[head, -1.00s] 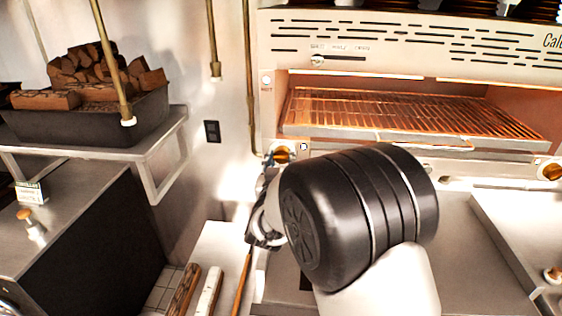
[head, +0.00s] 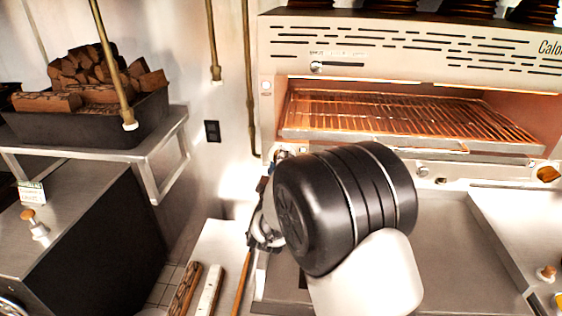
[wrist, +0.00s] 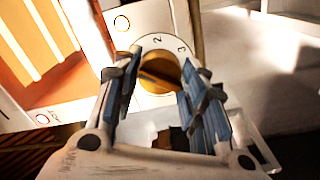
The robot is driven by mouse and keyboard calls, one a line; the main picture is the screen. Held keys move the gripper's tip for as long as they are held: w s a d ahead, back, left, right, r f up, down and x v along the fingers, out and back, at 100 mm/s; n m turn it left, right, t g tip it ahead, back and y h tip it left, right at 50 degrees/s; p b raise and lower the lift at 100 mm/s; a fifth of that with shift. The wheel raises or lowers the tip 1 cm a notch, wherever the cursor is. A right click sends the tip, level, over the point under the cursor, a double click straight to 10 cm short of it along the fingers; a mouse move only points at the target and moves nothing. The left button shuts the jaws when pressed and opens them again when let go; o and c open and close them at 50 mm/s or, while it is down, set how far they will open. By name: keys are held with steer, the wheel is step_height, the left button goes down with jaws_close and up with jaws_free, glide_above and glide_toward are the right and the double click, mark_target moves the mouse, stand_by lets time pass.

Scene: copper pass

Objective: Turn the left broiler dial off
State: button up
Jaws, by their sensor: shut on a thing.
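The left broiler dial (wrist: 160,72) is a round brass-coloured knob on a white numbered plate in the wrist view. The digits 2 and 3 show beside it. A dark bar crosses its face at a slant. My gripper (wrist: 162,64) has its blue-grey fingers on both sides of the dial and is shut on it. In the head view the black wrist joint of my arm hides most of the dial and the fingertips. The broiler (head: 400,46) stands at the back right, with an orange-lit grill rack (head: 400,115) inside.
A second brass dial (head: 547,174) is at the broiler's right end. A vertical pipe (head: 250,80) runs close to the broiler's left side. A black bin of firewood (head: 145,118) stands on a shelf at left. Wooden-handled tools (head: 185,289) lie on the counter below.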

steer(key=shift+r+n+p, duration=0.1)
steer(key=shift+n+p, duration=1.2)
steer(key=shift+n, duration=2.4)
steer(key=o, duration=1.1)
steer(key=s, duration=1.2)
steer(key=shift+a, duration=0.2)
